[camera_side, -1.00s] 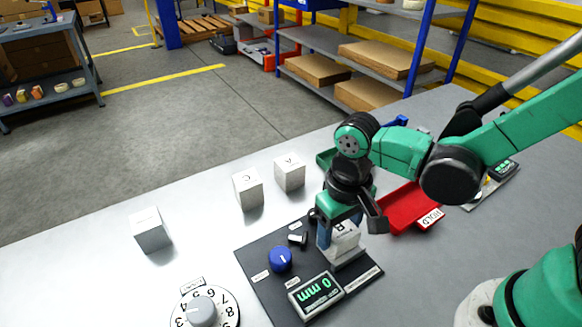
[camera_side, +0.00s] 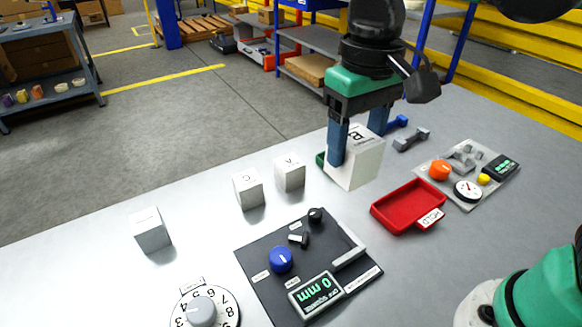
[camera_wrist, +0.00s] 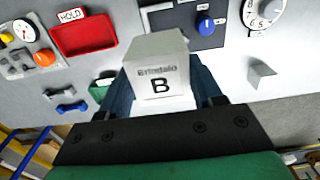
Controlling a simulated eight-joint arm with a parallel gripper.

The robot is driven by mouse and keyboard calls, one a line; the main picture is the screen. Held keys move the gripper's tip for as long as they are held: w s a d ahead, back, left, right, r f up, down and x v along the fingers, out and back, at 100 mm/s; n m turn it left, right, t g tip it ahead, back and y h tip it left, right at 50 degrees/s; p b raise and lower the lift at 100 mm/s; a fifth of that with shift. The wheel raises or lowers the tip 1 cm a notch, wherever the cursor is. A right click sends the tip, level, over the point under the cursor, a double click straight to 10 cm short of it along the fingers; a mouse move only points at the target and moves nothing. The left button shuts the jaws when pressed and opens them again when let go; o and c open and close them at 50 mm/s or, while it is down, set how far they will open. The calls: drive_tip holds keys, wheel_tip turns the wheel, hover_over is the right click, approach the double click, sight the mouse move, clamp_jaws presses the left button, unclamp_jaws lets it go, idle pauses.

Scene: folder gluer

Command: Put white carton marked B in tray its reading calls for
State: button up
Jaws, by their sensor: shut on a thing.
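The white carton marked B (camera_side: 354,165) is held up off the table between the fingers of my gripper (camera_side: 357,142). In the wrist view the carton (camera_wrist: 158,72) shows its B and a line of print above it, between my gripper's fingers (camera_wrist: 160,88). The red tray labelled HOLD (camera_side: 408,207) lies to the right of the carton and also shows in the wrist view (camera_wrist: 84,36). A green tray (camera_side: 320,159) is mostly hidden behind the carton; part of it shows in the wrist view (camera_wrist: 99,91). The dark measuring panel's display (camera_side: 316,293) reads 0 mm.
Carton C (camera_side: 248,190), carton A (camera_side: 289,173) and another white carton (camera_side: 150,230) stand on the table. A numbered dial (camera_side: 204,312) is at the front. A gauge panel (camera_side: 466,172) and blue and grey dumbbell-shaped pieces (camera_side: 411,138) are at right.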

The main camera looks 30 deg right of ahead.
sight(354, 134)
wheel_tip(354, 134, up, 3)
drive_tip(key=shift+r, duration=0.15)
drive_tip(key=shift+w+d+r, duration=0.1)
drive_tip(key=shift+w, duration=0.25)
drive_tip(key=w+d+f, duration=0.4)
drive_tip(key=w+d, duration=0.1)
drive_tip(key=w, duration=0.4)
drive_tip(key=shift+w+d+f, duration=1.15)
drive_tip(key=shift+d+f, duration=0.85)
drive_tip(key=shift+f, duration=0.6)
drive_tip(key=shift+w+d+f, duration=1.2)
drive_tip(key=shift+d+f, duration=0.85)
drive_tip(key=shift+f, duration=0.6)
drive_tip(key=shift+w+d+f, duration=1.15)
drive_tip(key=shift+d+f, duration=0.85)
drive_tip(key=shift+f, duration=0.6)
drive_tip(key=o, duration=1.4)
